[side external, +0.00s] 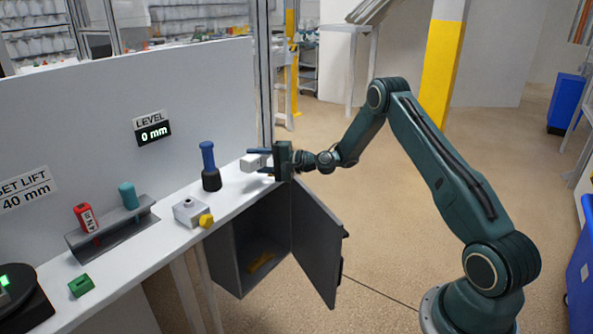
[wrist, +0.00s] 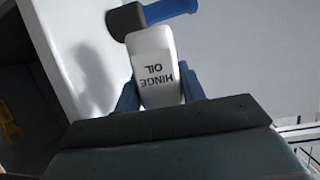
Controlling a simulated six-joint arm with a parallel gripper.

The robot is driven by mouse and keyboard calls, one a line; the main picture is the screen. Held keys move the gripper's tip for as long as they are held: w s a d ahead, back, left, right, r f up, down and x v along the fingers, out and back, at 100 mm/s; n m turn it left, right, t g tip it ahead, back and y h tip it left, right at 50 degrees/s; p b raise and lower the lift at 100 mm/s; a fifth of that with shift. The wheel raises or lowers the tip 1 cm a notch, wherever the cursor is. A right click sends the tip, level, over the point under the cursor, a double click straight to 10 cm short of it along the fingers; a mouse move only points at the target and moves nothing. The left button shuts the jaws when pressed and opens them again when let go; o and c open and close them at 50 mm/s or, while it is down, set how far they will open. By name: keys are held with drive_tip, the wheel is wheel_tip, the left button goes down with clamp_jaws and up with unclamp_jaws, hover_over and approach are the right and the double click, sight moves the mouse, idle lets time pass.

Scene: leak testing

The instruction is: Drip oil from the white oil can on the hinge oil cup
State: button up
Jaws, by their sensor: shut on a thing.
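The white oil can (side external: 251,163), marked HINGE OIL, is in my gripper (side external: 262,161), above the far end of the bench. In the side view the can appears to lie on its side, pointing away from my arm. In the wrist view the can (wrist: 152,62) sits between my two blue fingers (wrist: 160,90), its label upside down. My gripper is shut on it. I cannot make out the hinge oil cup for certain. A grey cabinet (side external: 222,262) with its door (side external: 318,243) open stands below the bench edge.
A blue-handled tool in a black base (side external: 211,180) stands left of the can. A grey block (side external: 190,211) with a yellow knob (side external: 206,221) sits nearer the front. A rack (side external: 112,235) holds red and teal items. A green piece (side external: 81,286) lies near a black round device (side external: 22,300).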

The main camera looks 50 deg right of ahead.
drive_tip(key=shift+r, duration=3.85)
drive_tip(key=n+g+h, duration=0.1)
drive_tip(key=n, duration=0.1)
drive_tip(key=shift+n, duration=0.4)
drive_tip(key=shift+f+n+h, duration=0.2)
drive_tip(key=shift+n+h, duration=0.2)
drive_tip(key=shift+n, duration=0.2)
drive_tip(key=shift+n+g+h, duration=0.4)
drive_tip(key=shift+n+h, duration=0.1)
drive_tip(key=shift+n, duration=0.4)
drive_tip(key=shift+d+f+n+h, duration=0.15)
drive_tip(key=shift+n+h, duration=0.35)
drive_tip(key=shift+n, duration=0.4)
